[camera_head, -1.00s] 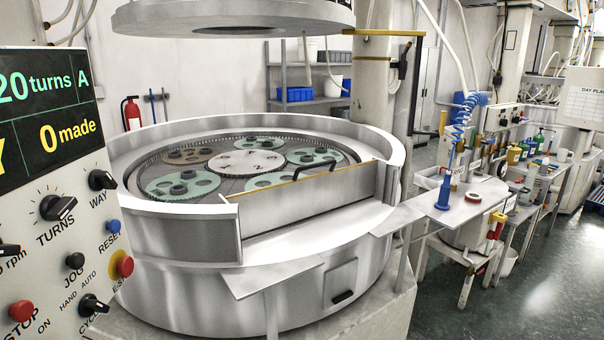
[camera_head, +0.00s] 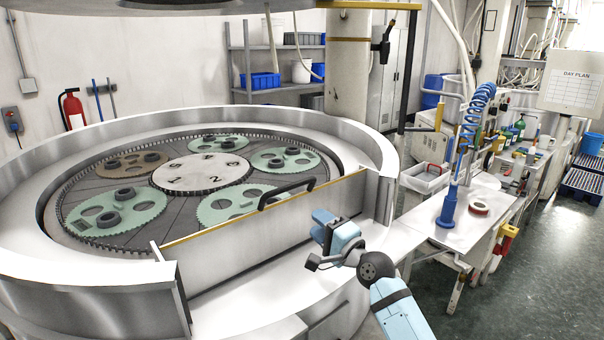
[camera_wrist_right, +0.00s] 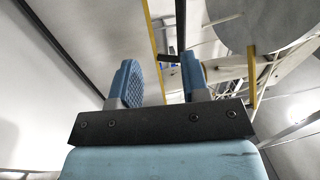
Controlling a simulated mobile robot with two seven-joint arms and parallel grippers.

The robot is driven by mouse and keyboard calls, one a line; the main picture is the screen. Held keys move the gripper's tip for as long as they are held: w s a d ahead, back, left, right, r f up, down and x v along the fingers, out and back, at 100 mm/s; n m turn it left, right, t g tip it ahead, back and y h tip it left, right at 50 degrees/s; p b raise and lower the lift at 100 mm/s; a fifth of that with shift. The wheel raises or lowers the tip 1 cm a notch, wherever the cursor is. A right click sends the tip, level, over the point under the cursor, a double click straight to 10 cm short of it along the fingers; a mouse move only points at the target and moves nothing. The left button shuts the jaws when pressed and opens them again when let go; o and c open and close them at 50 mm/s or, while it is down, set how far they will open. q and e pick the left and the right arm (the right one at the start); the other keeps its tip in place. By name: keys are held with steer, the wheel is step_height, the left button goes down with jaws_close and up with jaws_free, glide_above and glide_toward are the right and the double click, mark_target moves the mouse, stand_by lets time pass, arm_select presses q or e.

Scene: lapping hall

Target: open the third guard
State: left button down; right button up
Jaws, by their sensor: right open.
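One guard (camera_head: 262,232) is in the head view: a flat pale metal panel with a yellow top edge, standing upright across the front opening of the round machine rim. A black bar handle (camera_head: 287,193) sits on its top edge. I cannot tell the guard's number. My right gripper (camera_head: 323,222) is in front of the panel, to the right of and nearer than the handle, apart from it. In the right wrist view its two blue fingers (camera_wrist_right: 162,76) are apart with nothing held; the yellow edge (camera_wrist_right: 152,45) and a dark bar lie beyond. My left gripper is out of view.
Behind the guard lie green and brown geared discs (camera_head: 283,160) around a pale numbered centre plate (camera_head: 201,174). A side table (camera_head: 425,215) with a blue coiled-hose tool (camera_head: 448,205) stands at right. A large round plate (camera_head: 200,8) hangs above.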

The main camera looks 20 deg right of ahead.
mark_target(293, 188)
steer(key=shift+m, duration=0.3)
steer(key=w+a+r, duration=0.1)
steer(key=w, duration=0.3)
steer(key=w+a+r+p, duration=0.1)
steer(key=w+r, duration=0.1)
steer(key=w, duration=0.1)
steer(key=w+a+r+p, duration=0.1)
steer(key=w+r, duration=0.1)
steer(key=w, duration=0.2)
steer(key=shift+w+a, duration=0.15)
steer(key=shift+w, duration=0.2)
steer(key=shift+x, duration=0.9)
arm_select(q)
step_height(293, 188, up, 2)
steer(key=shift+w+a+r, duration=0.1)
arm_select(e)
jaws_close()
